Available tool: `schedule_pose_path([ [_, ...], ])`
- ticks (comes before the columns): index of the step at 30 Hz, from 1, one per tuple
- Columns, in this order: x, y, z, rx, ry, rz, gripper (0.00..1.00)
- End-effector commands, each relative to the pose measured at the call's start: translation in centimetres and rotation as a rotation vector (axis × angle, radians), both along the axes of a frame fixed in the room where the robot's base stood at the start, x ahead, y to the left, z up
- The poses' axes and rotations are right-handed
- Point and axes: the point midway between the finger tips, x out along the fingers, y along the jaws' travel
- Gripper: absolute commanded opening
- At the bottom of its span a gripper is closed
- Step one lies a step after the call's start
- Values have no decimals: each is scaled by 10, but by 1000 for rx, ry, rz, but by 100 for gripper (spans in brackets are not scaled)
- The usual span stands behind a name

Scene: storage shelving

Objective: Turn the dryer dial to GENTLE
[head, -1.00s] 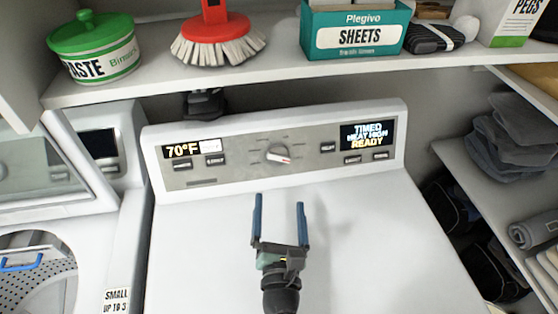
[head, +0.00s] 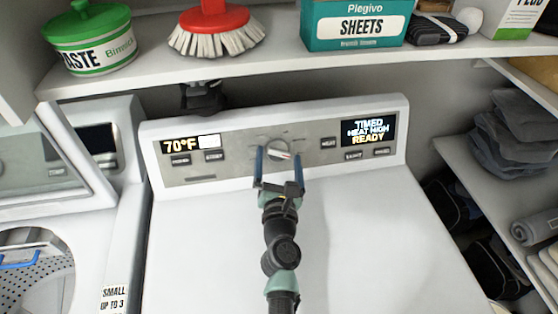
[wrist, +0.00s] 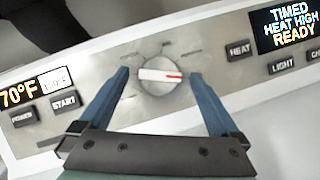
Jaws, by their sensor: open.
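The dryer dial (head: 279,150) is a round silver knob with a white bar handle and a red tip, in the middle of the control panel (head: 225,165). In the wrist view the dial (wrist: 160,76) has its red tip pointing right. The marks around it are too small to read. The right display (head: 369,130) reads TIMED, HEAT HIGH, READY. My gripper (head: 279,166) is open and empty, with its blue fingers on either side of the dial. In the wrist view the fingers (wrist: 159,78) flank the dial, with a gap on each side.
The left display (head: 191,145) reads 70°F. Buttons such as HEAT (wrist: 239,49) and START (wrist: 64,102) sit beside the dial. A shelf (head: 270,63) above holds a red brush (head: 215,32) and a SHEETS box (head: 352,28). The dryer top is clear.

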Motion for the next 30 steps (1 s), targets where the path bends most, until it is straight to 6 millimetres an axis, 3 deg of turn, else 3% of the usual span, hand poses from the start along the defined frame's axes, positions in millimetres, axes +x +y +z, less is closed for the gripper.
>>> schedule_pose_path([
  [4,0,0,0,0,0,0,96],
  [18,0,0,0,0,0,0,12],
  [30,0,-1,-1,-75,-15,35,12],
])
